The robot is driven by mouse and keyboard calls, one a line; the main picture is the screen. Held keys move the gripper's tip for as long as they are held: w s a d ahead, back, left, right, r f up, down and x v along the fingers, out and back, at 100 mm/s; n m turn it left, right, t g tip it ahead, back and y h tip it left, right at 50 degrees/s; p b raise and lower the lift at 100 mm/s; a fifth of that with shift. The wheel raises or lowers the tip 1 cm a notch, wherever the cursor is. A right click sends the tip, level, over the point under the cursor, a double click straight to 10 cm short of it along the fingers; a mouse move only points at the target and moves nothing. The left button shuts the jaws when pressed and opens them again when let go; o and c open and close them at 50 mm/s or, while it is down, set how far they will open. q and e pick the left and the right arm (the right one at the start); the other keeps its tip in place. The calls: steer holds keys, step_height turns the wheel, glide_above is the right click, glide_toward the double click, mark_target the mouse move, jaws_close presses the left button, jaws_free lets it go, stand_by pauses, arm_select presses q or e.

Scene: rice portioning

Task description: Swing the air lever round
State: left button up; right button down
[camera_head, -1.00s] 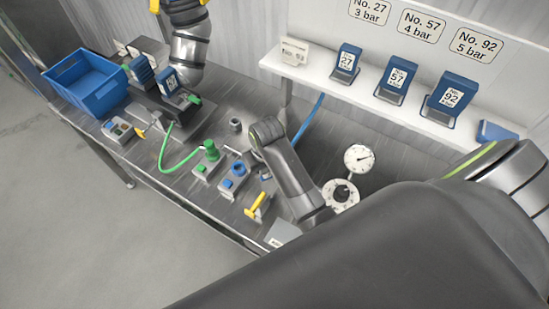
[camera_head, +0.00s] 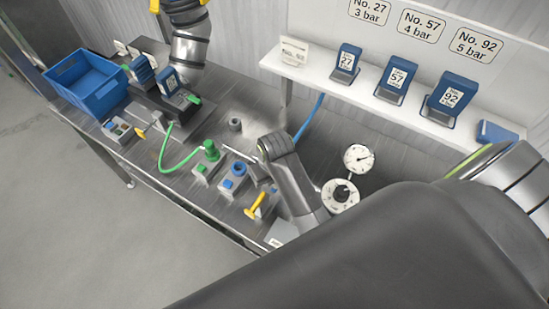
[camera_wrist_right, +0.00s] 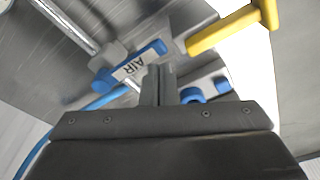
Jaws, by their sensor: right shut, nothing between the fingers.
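The air lever (camera_wrist_right: 140,62), a blue bar with a white AIR label, lies just beyond my right fingertips in the right wrist view. My right gripper (camera_wrist_right: 160,72) is shut and empty, its fingertips close to the bar's lower side; I cannot tell whether they touch. In the head view my right wrist hangs over the bench and hides most of the lever and the fingers. My left arm comes in at the top of the head view, over the back of the bench; its fingers cannot be made out.
Dial gauges (camera_head: 359,158) are to the right. A blue crate (camera_head: 88,84) stands at the left end.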

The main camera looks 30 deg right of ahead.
step_height(320, 180, up, 7)
steer(key=w, duration=0.1)
steer(key=shift+a, duration=0.3)
steer(key=shift+w, duration=0.1)
stand_by(0.5)
